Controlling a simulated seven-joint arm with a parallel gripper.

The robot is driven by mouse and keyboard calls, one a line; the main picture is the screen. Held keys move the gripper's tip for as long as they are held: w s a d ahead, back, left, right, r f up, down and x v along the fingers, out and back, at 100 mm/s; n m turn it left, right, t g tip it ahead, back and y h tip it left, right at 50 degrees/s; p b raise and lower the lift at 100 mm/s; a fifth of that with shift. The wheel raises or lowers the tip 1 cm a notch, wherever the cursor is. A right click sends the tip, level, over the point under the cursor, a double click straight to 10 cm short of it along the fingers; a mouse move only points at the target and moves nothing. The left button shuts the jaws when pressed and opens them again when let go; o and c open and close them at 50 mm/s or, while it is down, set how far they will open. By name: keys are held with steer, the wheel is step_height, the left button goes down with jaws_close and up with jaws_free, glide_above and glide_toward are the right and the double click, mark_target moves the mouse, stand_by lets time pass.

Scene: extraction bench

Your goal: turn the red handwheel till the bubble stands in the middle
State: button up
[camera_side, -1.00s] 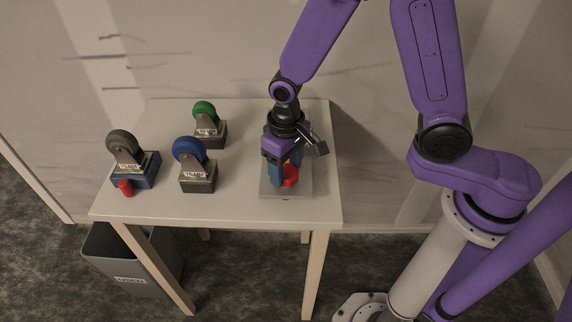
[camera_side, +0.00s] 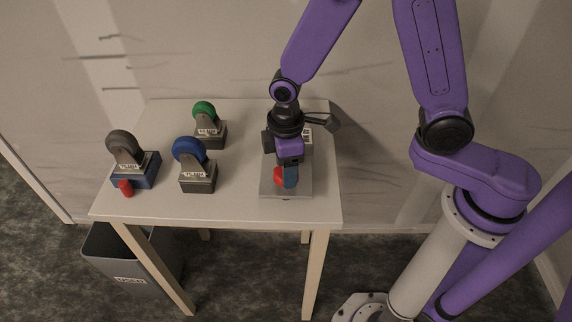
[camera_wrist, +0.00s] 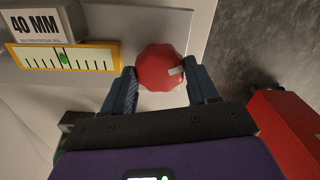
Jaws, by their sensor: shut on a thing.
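The red handwheel (camera_wrist: 160,67) is a faceted knob with a pale mark at its right side in the wrist view. My gripper (camera_wrist: 163,84) has one finger on each side of it and is shut on it. In the side view my gripper (camera_side: 286,181) points down, and a bit of the red handwheel (camera_side: 279,177) shows beside the fingers. The level's yellow-framed scale (camera_wrist: 100,58) lies left of the handwheel in the wrist view. Its green bubble (camera_wrist: 64,58) stands about at the middle of the scale, by the long mark. The scale is hidden in the side view.
The handwheel's unit stands on a grey plate (camera_side: 301,187) on the white table (camera_side: 235,205). A "40 MM" block (camera_wrist: 36,24) is beside the scale. Left stand castors with grey (camera_side: 122,143), blue (camera_side: 188,150) and green (camera_side: 204,109) wheels. A bin (camera_side: 128,265) is below.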

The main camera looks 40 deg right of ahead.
steer(key=shift+n, duration=0.8)
steer(key=o, duration=1.1)
steer(key=shift+c, duration=0.2)
steer(key=shift+r, duration=0.1)
step_height(320, 180, up, 17)
steer(key=shift+r, duration=0.15)
steer(key=shift+d, duration=0.1)
steer(key=s+d+f, duration=0.2)
steer(key=s+d, duration=0.4)
steer(key=s, duration=0.3)
steer(key=s+d+f, duration=0.3)
steer(key=s+d, duration=0.4)
steer(key=s, duration=0.3)
steer(key=shift+f+m, duration=0.25)
steer(key=shift+m, duration=0.15)
